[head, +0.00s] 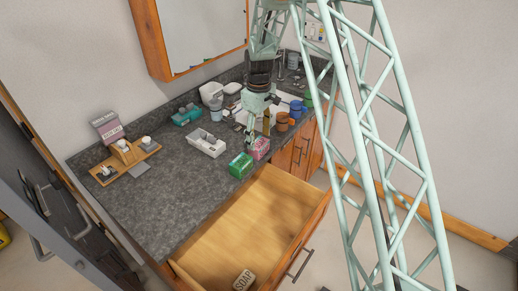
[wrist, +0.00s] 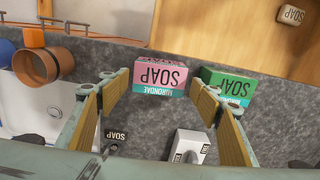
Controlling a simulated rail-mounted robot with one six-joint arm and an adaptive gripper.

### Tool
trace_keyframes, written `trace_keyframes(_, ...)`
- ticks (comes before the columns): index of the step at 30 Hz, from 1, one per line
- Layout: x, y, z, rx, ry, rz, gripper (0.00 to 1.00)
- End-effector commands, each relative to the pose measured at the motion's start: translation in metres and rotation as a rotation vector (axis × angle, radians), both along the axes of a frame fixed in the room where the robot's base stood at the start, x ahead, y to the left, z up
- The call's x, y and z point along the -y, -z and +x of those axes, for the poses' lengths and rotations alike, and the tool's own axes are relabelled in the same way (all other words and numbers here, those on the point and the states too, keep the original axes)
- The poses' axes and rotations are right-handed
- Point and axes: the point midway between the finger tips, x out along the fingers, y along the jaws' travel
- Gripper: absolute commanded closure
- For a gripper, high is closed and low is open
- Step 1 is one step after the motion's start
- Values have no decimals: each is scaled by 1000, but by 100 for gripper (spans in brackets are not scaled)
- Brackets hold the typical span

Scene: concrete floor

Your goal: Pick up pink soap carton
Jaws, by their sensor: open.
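The pink soap carton (wrist: 158,78) stands on the dark stone counter near its front edge, ahead of my gripper in the wrist view. It shows small in the head view (head: 259,148), just below my gripper (head: 258,122). In the wrist view my gripper (wrist: 165,100) is open, its two fingers apart to the left and right with the pink carton between and beyond the tips. I cannot tell the exact gap to the carton. A green soap carton (wrist: 226,86) stands close to the right of the pink one, near the right fingertip; it also shows in the head view (head: 240,166).
An open wooden drawer (head: 235,225) below the counter holds a soap bar (head: 243,280). A white tray (head: 207,143) stands behind the cartons. Orange cups (head: 282,121) and a sink lie to one side. The counter's left part (head: 150,195) is largely clear.

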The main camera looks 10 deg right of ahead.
Motion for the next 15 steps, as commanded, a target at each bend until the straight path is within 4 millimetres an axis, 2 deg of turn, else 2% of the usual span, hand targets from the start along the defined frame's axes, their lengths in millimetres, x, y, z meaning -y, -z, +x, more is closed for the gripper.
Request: trace_keyframes(15, 1, 44, 0, -1, 0, 0, 42)
